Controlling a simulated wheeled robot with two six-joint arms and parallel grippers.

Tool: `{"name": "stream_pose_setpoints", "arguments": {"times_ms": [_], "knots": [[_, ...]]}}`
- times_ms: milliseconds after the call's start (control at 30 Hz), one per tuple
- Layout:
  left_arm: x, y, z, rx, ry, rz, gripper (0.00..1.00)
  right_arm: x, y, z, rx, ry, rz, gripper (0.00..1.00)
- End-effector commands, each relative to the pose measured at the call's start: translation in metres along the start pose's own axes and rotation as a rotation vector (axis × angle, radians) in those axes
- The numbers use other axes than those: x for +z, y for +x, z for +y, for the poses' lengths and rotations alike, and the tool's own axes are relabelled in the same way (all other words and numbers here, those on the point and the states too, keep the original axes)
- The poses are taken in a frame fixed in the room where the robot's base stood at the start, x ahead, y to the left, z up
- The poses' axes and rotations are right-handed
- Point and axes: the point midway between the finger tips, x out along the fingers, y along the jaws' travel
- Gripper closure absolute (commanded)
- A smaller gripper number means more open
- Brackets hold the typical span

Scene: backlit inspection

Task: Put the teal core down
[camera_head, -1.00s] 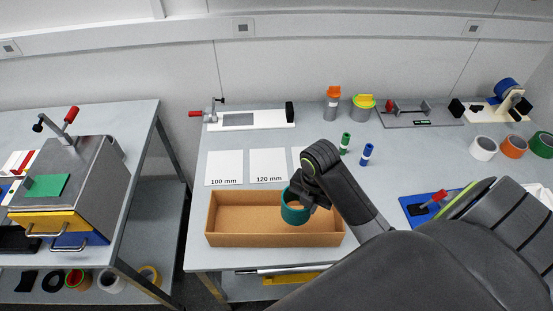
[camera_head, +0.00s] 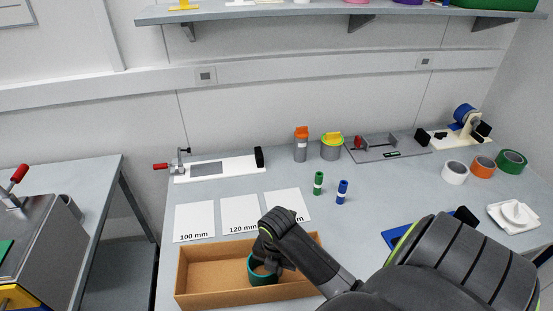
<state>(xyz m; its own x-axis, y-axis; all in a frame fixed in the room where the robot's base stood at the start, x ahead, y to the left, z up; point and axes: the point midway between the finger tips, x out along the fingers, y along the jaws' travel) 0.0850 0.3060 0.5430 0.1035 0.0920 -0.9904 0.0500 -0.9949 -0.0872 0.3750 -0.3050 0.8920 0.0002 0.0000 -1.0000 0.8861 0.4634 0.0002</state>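The teal core (camera_head: 262,281) is a short ring inside the open cardboard box (camera_head: 208,248), right of the box's middle. My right gripper (camera_head: 266,267) reaches down over the core from the right and is closed on its wall. The dark fingers hide the core's upper and right parts. I cannot tell whether the core touches the box floor. My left gripper is out of view.
White cards marked 100 mm (camera_head: 194,222) and 120 mm (camera_head: 240,213) lie behind the box, with a third card (camera_head: 287,204) partly hidden by my arm. Green (camera_head: 318,183) and blue (camera_head: 342,191) cylinders stand to the right. The box's left half is empty.

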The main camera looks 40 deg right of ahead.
Motion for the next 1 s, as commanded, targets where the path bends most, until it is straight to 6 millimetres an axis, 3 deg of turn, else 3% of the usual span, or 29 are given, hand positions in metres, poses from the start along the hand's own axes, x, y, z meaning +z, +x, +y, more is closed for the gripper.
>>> {"name": "stream_pose_setpoints", "arguments": {"times_ms": [333,367,500,833,1000], "knots": [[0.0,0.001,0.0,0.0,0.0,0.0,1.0,0.0,0.003,0.0,0.001,0.0,-0.001,1.0],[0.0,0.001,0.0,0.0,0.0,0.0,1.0,0.0,0.003,0.0,0.001,0.0,-0.001,0.92],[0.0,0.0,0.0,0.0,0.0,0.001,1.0,0.0,0.003,0.0,0.001,0.0,-0.001,0.73],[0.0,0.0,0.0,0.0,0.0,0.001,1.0,0.0,0.0,0.0,0.001,0.0,-0.001,0.72],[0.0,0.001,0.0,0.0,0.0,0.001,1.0,0.001,-0.019,0.001,0.004,-0.001,-0.004,0.72]]}}
